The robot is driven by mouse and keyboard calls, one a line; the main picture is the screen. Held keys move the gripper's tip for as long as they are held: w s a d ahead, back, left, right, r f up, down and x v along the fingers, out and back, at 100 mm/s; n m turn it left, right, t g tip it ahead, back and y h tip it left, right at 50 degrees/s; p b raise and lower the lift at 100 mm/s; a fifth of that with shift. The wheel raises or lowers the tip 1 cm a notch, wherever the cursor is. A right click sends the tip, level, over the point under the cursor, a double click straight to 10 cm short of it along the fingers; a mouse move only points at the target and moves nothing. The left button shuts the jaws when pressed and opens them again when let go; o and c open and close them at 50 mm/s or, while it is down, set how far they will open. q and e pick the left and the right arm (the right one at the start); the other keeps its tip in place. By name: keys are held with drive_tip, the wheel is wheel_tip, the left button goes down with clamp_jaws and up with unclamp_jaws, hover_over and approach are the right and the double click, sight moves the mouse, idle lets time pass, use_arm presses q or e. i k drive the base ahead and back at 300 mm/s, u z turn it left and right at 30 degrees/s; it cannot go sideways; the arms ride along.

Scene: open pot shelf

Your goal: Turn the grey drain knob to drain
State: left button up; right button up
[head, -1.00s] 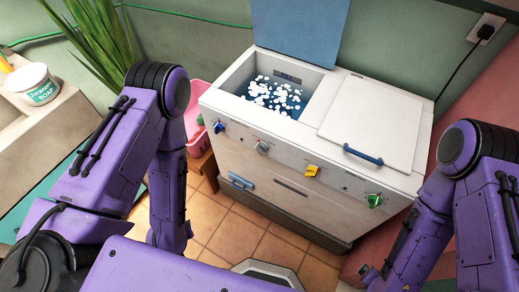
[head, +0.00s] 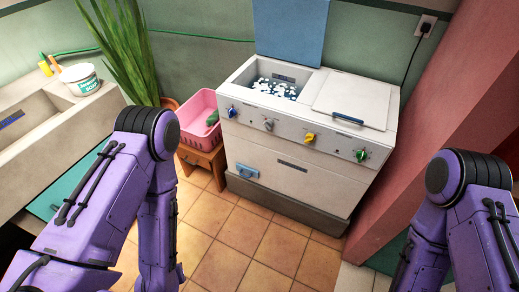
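The grey drain knob (head: 268,125) is on the upper front panel of the white washing machine (head: 290,185). It sits between a blue knob (head: 231,111) on its left and a yellow knob (head: 309,138) on its right. A green knob (head: 361,155) is farther right. The exact setting of the grey knob is too small to read. The machine's left tub (head: 276,86) is open and holds white foam over dark water. My two purple arms show at the left and right, apart from the machine. Neither gripper is in the picture.
A pink basket (head: 198,118) stands on a wooden stool (head: 205,158) left of the machine. A concrete sink (head: 40,120) with a soap tub (head: 80,79) is at the left. A pink wall (head: 440,110) rises at the right. The tiled floor (head: 235,230) before the machine is clear.

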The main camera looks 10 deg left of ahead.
sight(268, 124)
drive_tip(key=u, duration=1)
drive_tip(key=i, duration=0.6)
drive_tip(key=z, duration=0.75)
